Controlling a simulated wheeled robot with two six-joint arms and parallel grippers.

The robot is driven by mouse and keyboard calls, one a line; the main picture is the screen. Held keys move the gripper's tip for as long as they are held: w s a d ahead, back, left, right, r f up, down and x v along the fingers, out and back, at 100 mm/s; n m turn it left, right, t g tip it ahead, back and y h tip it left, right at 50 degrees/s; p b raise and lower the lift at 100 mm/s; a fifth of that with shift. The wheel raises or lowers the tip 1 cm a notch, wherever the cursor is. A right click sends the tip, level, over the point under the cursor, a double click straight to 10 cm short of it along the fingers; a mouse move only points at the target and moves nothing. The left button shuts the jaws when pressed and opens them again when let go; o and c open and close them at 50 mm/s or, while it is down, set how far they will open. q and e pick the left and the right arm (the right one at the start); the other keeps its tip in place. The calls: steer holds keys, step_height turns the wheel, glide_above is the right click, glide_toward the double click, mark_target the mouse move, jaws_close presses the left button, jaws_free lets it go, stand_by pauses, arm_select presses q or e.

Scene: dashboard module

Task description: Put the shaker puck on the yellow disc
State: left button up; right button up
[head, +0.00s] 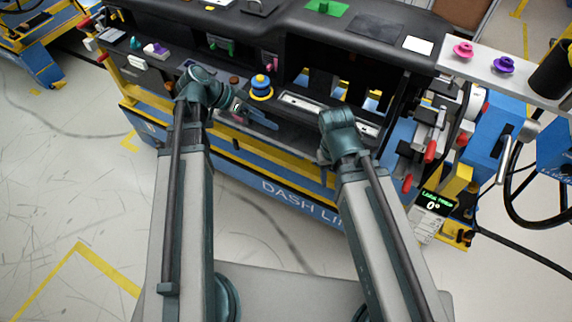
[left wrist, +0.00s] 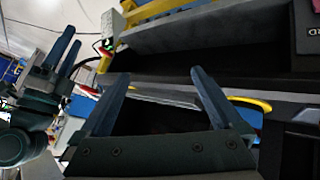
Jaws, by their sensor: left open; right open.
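My left gripper (head: 252,112) is open and empty, just in front of and below the disc. Its two spread fingers also show in the left wrist view (left wrist: 160,92), with nothing between them. My right gripper's fingers are hidden behind its wrist in the head view. They show apart and empty in the left wrist view (left wrist: 62,55).
A pink knobbed piece (head: 463,50) and a purple one (head: 503,65) stand on a pale shelf at the right. A brown round piece (head: 234,80) lies left of the disc. Red-handled clamps (head: 431,150) crowd the module's right end. Open floor lies at the left.

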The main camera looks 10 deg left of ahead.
arm_select(q)
steer(key=s+d+f+n+g+y, duration=0.2)
steer(key=s+d+f+n+y, duration=0.3)
steer(key=s+d+y, duration=0.4)
steer(key=s+f+y, duration=0.1)
steer(key=s, duration=0.3)
steer(key=shift+d+f+g, duration=0.2)
steer(key=shift+d+g, duration=0.15)
steer(key=shift+g, duration=0.05)
steer(key=shift+s, duration=0.1)
stand_by(0.9)
